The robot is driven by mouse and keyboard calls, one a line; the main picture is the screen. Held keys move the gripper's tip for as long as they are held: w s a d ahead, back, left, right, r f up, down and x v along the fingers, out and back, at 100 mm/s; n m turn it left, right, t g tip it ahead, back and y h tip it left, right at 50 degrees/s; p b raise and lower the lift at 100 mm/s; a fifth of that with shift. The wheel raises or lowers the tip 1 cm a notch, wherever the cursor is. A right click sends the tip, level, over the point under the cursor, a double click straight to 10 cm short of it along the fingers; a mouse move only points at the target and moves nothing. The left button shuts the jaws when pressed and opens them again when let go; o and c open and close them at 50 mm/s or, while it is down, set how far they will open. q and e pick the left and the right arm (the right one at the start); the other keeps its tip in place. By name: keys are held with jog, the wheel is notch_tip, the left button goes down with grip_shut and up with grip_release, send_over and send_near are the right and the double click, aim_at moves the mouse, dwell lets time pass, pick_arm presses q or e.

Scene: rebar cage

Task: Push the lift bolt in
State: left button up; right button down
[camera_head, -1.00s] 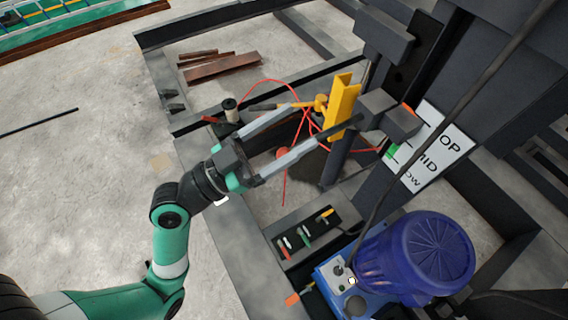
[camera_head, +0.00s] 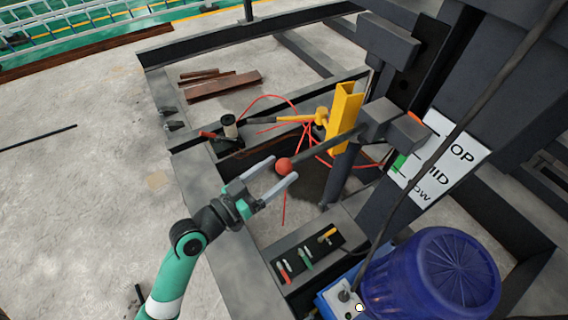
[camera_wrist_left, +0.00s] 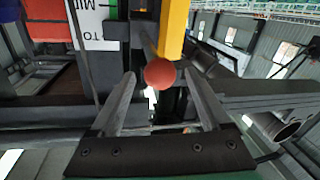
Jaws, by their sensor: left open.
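The lift bolt (camera_head: 328,145) is a dark rod that comes out of a dark block beside the yellow bracket (camera_head: 344,118). It ends in a red ball knob (camera_head: 284,165). My left gripper (camera_head: 285,168) is open, with its fingertips at the red knob. In the left wrist view the knob (camera_wrist_left: 160,74) shows between the two fingertips (camera_wrist_left: 159,73). I cannot tell whether a finger touches it. The bolt's far end is hidden by the block. My right gripper is not in view.
A TOP/MID/LOW sign (camera_head: 440,160) is on the mast to the right. A blue motor (camera_head: 440,275) and a small lever panel (camera_head: 307,253) stand in front. Red cord and a yellow-handled tool (camera_head: 295,119) lie behind the knob. Open concrete floor is on the left.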

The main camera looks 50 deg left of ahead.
pick_arm(q)
jog(key=shift+w, duration=1.3)
grip_shut()
